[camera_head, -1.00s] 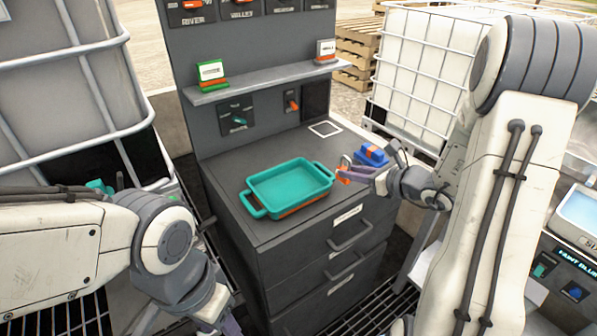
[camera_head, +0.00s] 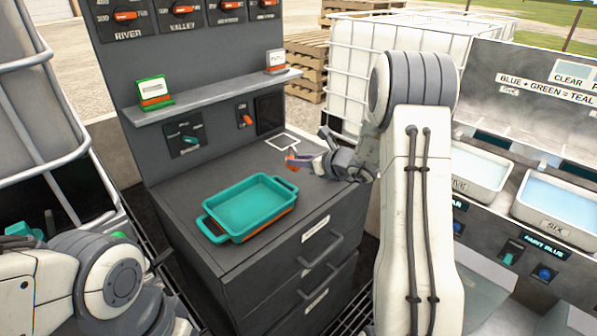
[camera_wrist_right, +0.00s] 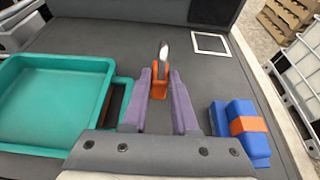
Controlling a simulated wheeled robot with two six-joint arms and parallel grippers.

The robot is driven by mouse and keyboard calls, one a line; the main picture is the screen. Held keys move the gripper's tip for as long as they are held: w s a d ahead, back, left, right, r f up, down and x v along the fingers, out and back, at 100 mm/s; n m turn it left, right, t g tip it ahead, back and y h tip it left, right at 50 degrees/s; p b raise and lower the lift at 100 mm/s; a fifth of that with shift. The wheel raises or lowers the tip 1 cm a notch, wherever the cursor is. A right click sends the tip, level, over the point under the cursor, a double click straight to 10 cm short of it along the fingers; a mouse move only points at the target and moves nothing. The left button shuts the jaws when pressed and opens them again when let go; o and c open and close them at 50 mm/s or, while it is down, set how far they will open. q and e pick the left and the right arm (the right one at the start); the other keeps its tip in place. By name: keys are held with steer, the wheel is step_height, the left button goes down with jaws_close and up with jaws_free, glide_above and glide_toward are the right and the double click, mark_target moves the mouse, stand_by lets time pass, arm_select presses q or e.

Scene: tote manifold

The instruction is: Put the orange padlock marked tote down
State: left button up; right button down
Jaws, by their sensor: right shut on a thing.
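The orange padlock (camera_wrist_right: 160,84) with its grey shackle up is between the purple fingertips of my right gripper (camera_wrist_right: 160,92). The gripper is shut on it. In the head view the padlock (camera_head: 291,161) and right gripper (camera_head: 300,161) are over the dark cabinet top, just in front of the white square outline (camera_head: 282,142). The outline also shows ahead and right of the padlock in the right wrist view (camera_wrist_right: 193,42). I cannot tell whether the padlock touches the top, and no marking on it is readable. My left arm shows at lower left, its fingers out of view.
A teal tray (camera_head: 212,232) sits on the cabinet top, left of the right gripper. A blue block with an orange band (camera_wrist_right: 248,125) lies right of the gripper. A shelf (camera_head: 215,97) holds two small cards. The top around the outline is clear.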

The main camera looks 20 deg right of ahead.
steer(key=shift+f, duration=2)
steer(key=shift+f, duration=0.1)
steer(key=shift+f+b, duration=0.15)
steer(key=shift+b, duration=0.15)
steer(key=c, duration=0.7)
jaws_free()
